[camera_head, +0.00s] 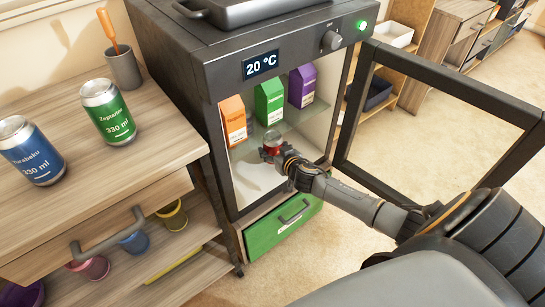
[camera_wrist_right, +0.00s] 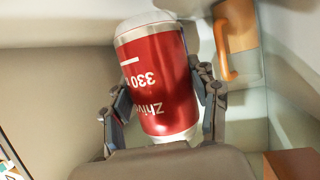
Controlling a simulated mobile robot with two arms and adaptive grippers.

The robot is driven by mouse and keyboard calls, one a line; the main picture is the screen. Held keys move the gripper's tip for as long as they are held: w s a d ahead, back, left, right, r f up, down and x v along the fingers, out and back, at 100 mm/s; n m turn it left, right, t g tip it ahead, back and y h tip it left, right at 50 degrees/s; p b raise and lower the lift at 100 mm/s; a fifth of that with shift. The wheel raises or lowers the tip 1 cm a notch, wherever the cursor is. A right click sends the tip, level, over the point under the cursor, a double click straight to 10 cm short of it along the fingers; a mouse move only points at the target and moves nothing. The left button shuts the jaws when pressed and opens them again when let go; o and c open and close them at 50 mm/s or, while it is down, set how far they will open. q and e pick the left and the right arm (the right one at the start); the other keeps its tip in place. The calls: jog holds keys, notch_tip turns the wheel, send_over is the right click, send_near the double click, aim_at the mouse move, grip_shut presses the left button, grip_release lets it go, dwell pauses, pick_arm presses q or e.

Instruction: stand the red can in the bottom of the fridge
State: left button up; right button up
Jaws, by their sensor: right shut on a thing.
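The red can (camera_wrist_right: 160,85) fills the middle of the right wrist view, with its "330" print upside down there. My right gripper (camera_wrist_right: 165,95) is shut on it, one finger on each side. In the head view the red can (camera_head: 272,140) is small, at the tip of my right gripper (camera_head: 277,152), inside the open fridge (camera_head: 226,180) and below its shelf with cartons. The can's lower part is hidden by the gripper in the head view. I cannot tell whether the can touches the fridge's bottom. My left gripper is not in view.
Orange, green and purple cartons (camera_head: 269,101) stand on the fridge's glass shelf. The fridge door (camera_head: 440,95) is swung open to the right. A green can (camera_head: 107,112) and a blue can (camera_head: 30,150) stand on the wooden counter (camera_head: 150,120).

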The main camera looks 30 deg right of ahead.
notch_tip(320, 180, down, 3)
jog(key=shift+r+b, duration=0.1)
jog(key=shift+b, duration=0.65)
jog(key=shift+w+f, duration=0.25)
jog(key=shift+f, duration=0.05)
jog(key=o, duration=1.6)
jog(key=shift+s, duration=0.1)
